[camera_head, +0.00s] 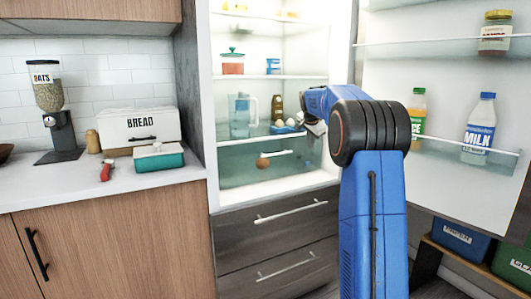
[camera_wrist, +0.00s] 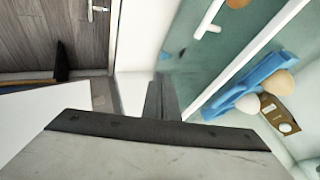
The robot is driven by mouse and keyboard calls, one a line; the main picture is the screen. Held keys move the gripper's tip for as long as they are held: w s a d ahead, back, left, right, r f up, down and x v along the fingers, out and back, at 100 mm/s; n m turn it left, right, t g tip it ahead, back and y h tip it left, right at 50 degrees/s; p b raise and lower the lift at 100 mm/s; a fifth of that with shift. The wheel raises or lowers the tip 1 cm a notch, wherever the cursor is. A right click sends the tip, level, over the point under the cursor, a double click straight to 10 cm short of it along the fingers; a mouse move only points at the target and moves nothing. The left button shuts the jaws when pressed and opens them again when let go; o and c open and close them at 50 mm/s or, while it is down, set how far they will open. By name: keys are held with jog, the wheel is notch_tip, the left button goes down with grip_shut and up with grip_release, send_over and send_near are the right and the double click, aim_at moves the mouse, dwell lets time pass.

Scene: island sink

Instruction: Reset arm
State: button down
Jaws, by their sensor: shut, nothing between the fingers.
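My blue arm reaches into the open, lit fridge (camera_head: 225,100). My gripper (camera_head: 314,124) is at the middle shelf, mostly hidden by my arm in the head view. In the wrist view my gripper (camera_wrist: 163,97) has its fingers together with nothing between them. A blue egg tray (camera_head: 284,130) with pale eggs sits on the shelf close to the gripper. The tray (camera_wrist: 237,82) shows to the right of the fingers in the wrist view.
The fridge door (camera_head: 440,185) stands open at right, holding a milk bottle (camera_head: 480,125) and a juice bottle (camera_head: 416,112). A pitcher (camera_head: 240,117) and a brown bottle (camera_head: 277,108) stand on the shelf. The counter (camera_head: 100,185) is at left.

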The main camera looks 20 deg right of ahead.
jog(key=s+a+n+y, duration=0.2)
jog(key=s+a+n, duration=0.6)
jog(key=s+a, duration=1.7)
jog(key=s+a+f+n, duration=0.2)
jog(key=s+a+f, duration=0.2)
jog(key=s, duration=0.6)
jog(key=s+a+f+n+y, duration=0.1)
jog(key=s+a+f+n, duration=0.2)
jog(key=s+f, duration=0.5)
jog(key=s+a+f+n+g+y, duration=0.1)
jog(key=s+a+f+n, duration=0.2)
jog(key=s+a+f, duration=0.3)
jog(key=s, duration=0.5)
jog(key=shift+s, duration=0.3)
